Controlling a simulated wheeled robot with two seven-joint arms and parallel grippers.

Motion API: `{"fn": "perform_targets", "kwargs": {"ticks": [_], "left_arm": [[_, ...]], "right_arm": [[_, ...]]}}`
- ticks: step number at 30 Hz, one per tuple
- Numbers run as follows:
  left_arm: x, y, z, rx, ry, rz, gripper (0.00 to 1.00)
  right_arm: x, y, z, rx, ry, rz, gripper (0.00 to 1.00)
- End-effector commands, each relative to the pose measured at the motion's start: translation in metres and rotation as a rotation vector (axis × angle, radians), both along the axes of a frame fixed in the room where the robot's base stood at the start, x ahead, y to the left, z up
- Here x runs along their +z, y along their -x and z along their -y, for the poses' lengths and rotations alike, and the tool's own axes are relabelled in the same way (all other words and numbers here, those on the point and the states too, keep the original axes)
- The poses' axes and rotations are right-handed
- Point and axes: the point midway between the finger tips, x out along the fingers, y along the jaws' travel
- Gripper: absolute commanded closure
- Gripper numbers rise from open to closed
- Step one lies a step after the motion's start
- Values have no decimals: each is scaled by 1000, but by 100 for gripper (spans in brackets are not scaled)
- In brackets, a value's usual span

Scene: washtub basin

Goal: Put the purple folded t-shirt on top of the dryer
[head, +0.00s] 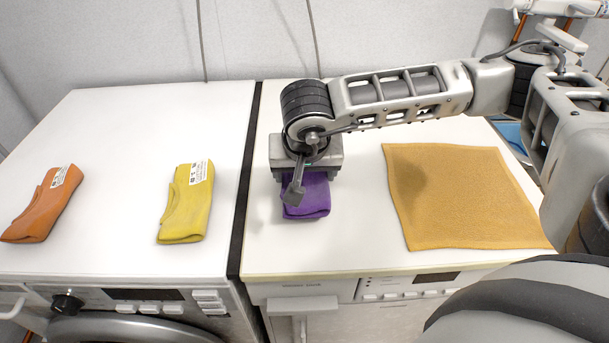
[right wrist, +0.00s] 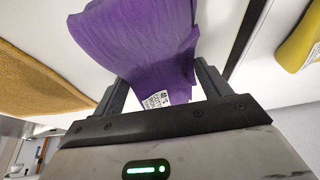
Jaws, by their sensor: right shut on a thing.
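The purple folded t-shirt (head: 308,200) is at the left part of the right machine's white top (head: 350,235). My right gripper (head: 296,188) is over it from above, shut on it. In the right wrist view, the purple t-shirt (right wrist: 135,40), with a white printed label, sits between the two fingers of the right gripper (right wrist: 163,80). The gripper hides the shirt's far end in the head view; I cannot tell whether the shirt touches the top. The left machine (head: 120,130) has a round front door. No label clearly says which machine is the dryer. My left gripper is out of view.
An orange folded garment (head: 42,205) and a yellow folded one (head: 185,203) lie on the left machine. A mustard cloth (head: 465,195) lies flat right of the purple shirt. A dark gap (head: 243,190) separates the machines. Clear space lies between the orange and yellow garments.

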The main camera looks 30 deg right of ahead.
Motion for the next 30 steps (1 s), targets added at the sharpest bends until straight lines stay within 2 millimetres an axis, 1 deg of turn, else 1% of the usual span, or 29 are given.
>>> {"fn": "perform_targets", "kwargs": {"ticks": [1,4,12,16,17,18,19,26,30], "left_arm": [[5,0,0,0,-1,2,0],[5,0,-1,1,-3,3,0],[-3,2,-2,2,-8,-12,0],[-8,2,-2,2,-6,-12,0],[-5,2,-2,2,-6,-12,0],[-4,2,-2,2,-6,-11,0],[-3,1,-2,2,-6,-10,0],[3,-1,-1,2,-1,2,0],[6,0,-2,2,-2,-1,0]], "right_arm": [[-6,1,-1,3,1,-4,50],[-16,1,-1,1,-1,-2,50],[-18,0,-1,1,-2,1,50],[-24,0,-1,1,-2,1,50],[-22,0,-1,2,-2,0,16],[-21,1,-1,1,-1,-1,5],[-21,1,-1,1,-1,-1,2],[-21,1,-1,0,-1,0,2],[-15,1,-2,1,-2,1,2]]}}
